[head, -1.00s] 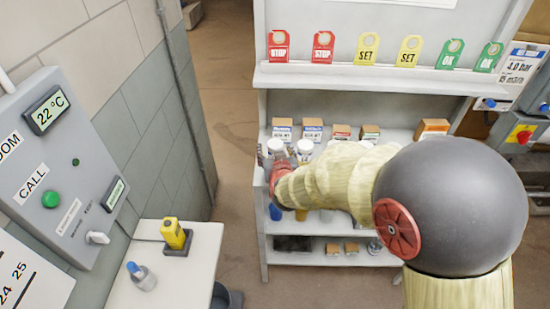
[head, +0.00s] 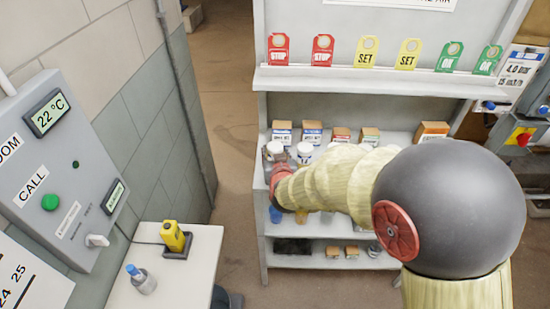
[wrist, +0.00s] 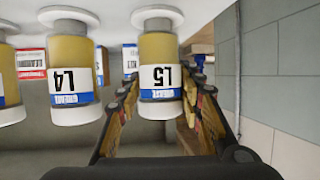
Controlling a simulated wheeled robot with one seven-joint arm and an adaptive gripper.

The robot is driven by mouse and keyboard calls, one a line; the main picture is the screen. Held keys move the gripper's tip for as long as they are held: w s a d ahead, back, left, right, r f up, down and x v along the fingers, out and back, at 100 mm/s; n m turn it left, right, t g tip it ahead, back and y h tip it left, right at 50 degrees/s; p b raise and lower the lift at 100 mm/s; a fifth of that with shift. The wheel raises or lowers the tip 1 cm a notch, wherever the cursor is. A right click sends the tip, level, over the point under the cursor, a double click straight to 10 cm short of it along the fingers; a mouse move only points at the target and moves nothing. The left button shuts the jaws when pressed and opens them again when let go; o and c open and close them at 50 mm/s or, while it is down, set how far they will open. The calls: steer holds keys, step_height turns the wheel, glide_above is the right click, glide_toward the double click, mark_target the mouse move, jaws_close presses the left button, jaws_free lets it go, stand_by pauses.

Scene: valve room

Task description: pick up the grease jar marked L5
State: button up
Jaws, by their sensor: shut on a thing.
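The grease jar marked L5 (wrist: 160,78) shows in the wrist view, upside down in the picture, with a yellowish body, white lid and blue-and-white label. My gripper (wrist: 164,100) has one finger on each side of it and is shut on it. In the head view the L5 jar (head: 275,150) appears as the left white-lidded jar on the shelf, partly hidden by my gripper (head: 273,168). Whether its base touches the shelf is hard to tell.
A jar marked L4 (wrist: 72,75) stands close beside L5, with another jar (wrist: 8,80) beyond it. Small boxes (head: 312,132) stand behind on the shelf (head: 390,150). A shelf ledge with tags (head: 370,78) is above. Open floor (head: 235,190) lies left of the rack.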

jaws_close()
